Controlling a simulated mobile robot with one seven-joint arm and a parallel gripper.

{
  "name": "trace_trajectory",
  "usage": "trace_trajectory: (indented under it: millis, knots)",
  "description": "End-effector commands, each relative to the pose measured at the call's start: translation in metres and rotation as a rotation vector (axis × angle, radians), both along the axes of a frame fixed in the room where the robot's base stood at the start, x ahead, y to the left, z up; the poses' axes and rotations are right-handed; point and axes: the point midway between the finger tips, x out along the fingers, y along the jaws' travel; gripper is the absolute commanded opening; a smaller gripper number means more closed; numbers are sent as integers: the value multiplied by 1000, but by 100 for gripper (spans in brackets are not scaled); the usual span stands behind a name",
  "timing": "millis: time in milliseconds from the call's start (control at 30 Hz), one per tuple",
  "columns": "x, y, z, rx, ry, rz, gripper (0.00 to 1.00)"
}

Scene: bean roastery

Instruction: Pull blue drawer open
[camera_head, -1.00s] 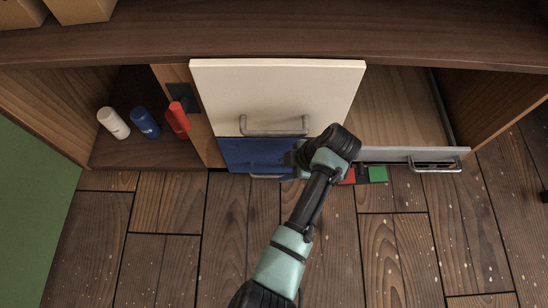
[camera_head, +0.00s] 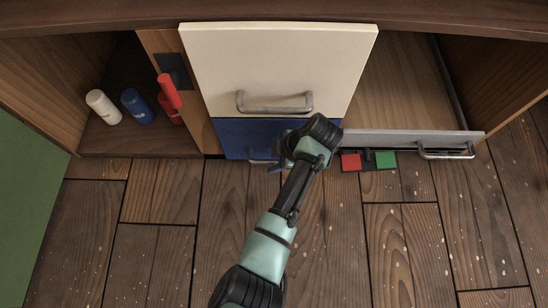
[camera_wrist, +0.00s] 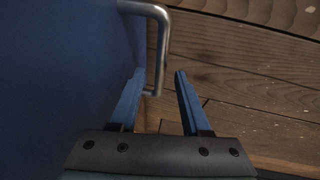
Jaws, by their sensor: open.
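The blue drawer (camera_head: 232,139) is in the cabinet below the white drawer, and its front looks shut. Its metal handle (camera_head: 262,161) is partly hidden by my arm. In the wrist view the blue front (camera_wrist: 65,75) fills the left side and the bar handle (camera_wrist: 160,45) stands out from it. My gripper (camera_wrist: 158,72) is open and empty. Its two blue fingers lie either side of the handle's near end, one close to the drawer front and one on the outer side. I cannot tell whether they touch it. In the head view my gripper (camera_head: 279,163) is mostly hidden by the wrist.
The white drawer (camera_head: 280,65) juts out above the blue one. A grey drawer (camera_head: 400,137) stands open at right. Red (camera_head: 351,162) and green (camera_head: 386,160) pads are low beside my wrist. White, blue and red bottles stand in the left compartment. The wooden floor in front is clear.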

Motion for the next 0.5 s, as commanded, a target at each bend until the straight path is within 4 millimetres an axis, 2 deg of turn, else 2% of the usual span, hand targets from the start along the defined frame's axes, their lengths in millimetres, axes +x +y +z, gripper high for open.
trace_trajectory:
  millis: [67, 100, 333, 500]
  knots:
    - [0, 0, 0, 0, 0, 0, 47]
    - [0, 0, 0, 0, 0, 0, 44]
    - [0, 0, 0, 0, 0, 0, 2]
    - [0, 0, 0, 0, 0, 0, 0]
